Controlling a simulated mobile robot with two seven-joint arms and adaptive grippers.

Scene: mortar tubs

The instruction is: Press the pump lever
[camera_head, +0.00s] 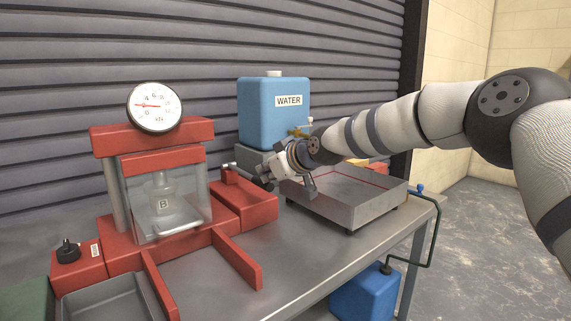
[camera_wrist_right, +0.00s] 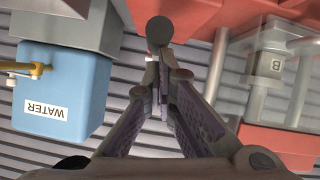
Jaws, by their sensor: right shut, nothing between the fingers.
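The red pump block (camera_head: 245,205) stands on the bench beside the red press. Its grey lever (camera_head: 242,173) slopes from the top of the block toward my right gripper (camera_head: 266,181). In the right wrist view, the dark round end of the lever (camera_wrist_right: 160,31) shows just beyond the fingertips of my right gripper (camera_wrist_right: 158,75). The fingers are shut with nothing between them. I cannot tell whether they touch the lever. The press (camera_head: 112,245) holds a clear chamber with a block marked B (camera_head: 164,204). A dial gauge (camera_head: 155,107) sits on top. My left gripper is not in view.
A blue water container (camera_head: 274,110) stands behind the pump. A shallow metal tray (camera_head: 350,212) sits right of it, under my right arm. A grey tub (camera_head: 110,301) is at the front left. The bench front (camera_head: 285,270) is clear.

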